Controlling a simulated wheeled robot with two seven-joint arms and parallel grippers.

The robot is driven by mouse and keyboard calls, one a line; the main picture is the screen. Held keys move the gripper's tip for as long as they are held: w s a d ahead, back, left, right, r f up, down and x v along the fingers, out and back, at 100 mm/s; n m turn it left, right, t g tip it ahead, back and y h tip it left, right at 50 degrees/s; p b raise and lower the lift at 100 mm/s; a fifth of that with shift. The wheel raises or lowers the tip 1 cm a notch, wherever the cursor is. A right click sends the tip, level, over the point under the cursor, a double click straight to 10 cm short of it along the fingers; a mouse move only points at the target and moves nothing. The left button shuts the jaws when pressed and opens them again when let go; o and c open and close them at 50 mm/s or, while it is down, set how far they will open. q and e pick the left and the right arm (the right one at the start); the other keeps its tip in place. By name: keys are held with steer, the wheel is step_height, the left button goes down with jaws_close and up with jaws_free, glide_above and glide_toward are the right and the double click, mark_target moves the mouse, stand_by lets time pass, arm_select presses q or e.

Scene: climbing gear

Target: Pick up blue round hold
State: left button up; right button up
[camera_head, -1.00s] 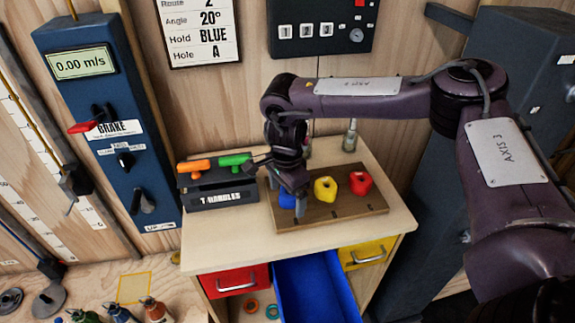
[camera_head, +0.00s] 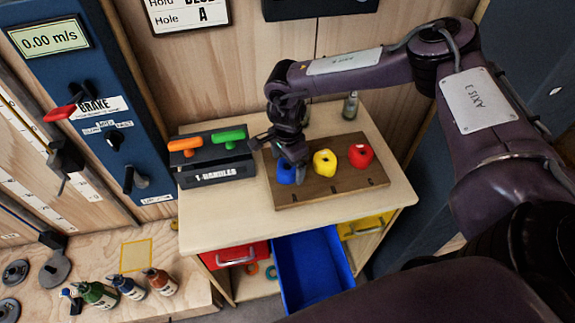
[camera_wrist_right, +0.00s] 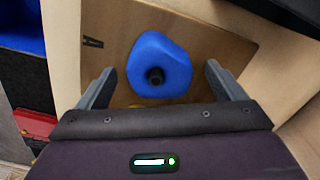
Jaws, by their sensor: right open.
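The blue round hold (camera_head: 285,173) sits at the left end of a wooden board on the cabinet top, partly hidden by my right gripper (camera_head: 298,170). In the right wrist view the blue hold (camera_wrist_right: 158,66) shows a dark centre hole and lies between the two fingers of my open right gripper (camera_wrist_right: 160,88). The fingers stand apart from it on both sides. My left gripper is in neither view.
On the wooden board (camera_head: 330,188), a yellow hold (camera_head: 325,162) and a red hold (camera_head: 360,155) stand right of the blue one. The T-handles box (camera_head: 215,174) is to the left. Below, an open blue drawer (camera_head: 311,268) sticks out.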

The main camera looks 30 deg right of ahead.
steer(key=shift+f, duration=0.2)
steer(key=c, duration=1.2)
